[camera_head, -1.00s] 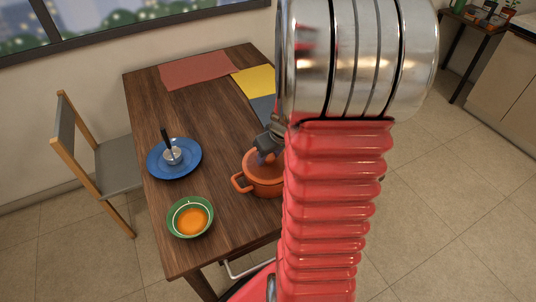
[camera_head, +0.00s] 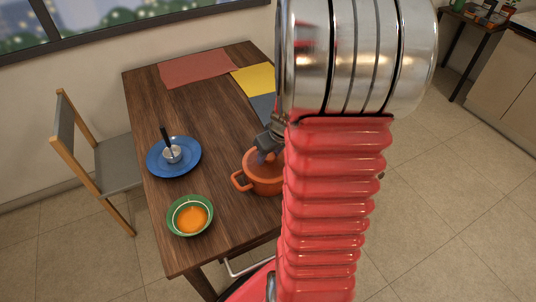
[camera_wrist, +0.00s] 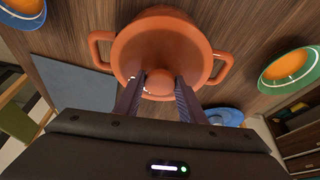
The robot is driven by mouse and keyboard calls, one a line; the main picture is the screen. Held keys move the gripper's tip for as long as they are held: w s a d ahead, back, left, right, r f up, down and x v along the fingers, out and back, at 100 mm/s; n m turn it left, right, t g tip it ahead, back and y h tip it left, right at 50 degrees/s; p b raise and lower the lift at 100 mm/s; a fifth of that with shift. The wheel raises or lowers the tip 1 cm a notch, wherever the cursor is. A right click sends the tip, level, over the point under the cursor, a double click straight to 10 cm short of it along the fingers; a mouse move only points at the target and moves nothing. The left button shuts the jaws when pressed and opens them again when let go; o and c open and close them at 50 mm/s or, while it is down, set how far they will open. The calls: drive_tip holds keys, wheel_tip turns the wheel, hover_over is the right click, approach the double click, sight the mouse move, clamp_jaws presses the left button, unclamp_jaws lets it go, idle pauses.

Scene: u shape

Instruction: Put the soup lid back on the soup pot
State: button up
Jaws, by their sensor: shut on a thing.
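The orange soup pot (camera_head: 262,186) stands on the wooden table, partly hidden behind my arm in the head view. It also shows in the wrist view (camera_wrist: 135,28), with a loop handle on each side. The orange soup lid (camera_wrist: 165,55) lies over the pot's opening, looking about level with the rim; I cannot tell whether it is fully seated. My gripper (camera_wrist: 159,82) is shut on the lid's round knob, one finger on each side. In the head view my gripper (camera_head: 266,145) comes down onto the lid from above.
A blue plate (camera_head: 190,165) with a ladle (camera_head: 171,152) lies left of the pot. A green bowl (camera_head: 175,228) of orange soup stands near the front edge. Red (camera_head: 197,68) and yellow (camera_head: 253,79) mats lie farther back. A chair (camera_head: 112,165) stands at the left.

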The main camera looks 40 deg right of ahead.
drive_tip(key=shift+f, duration=0.3)
idle(0.4)
drive_tip(key=o, duration=1.2)
drive_tip(key=shift+o, duration=0.2)
drive_tip(key=shift+r, duration=4)
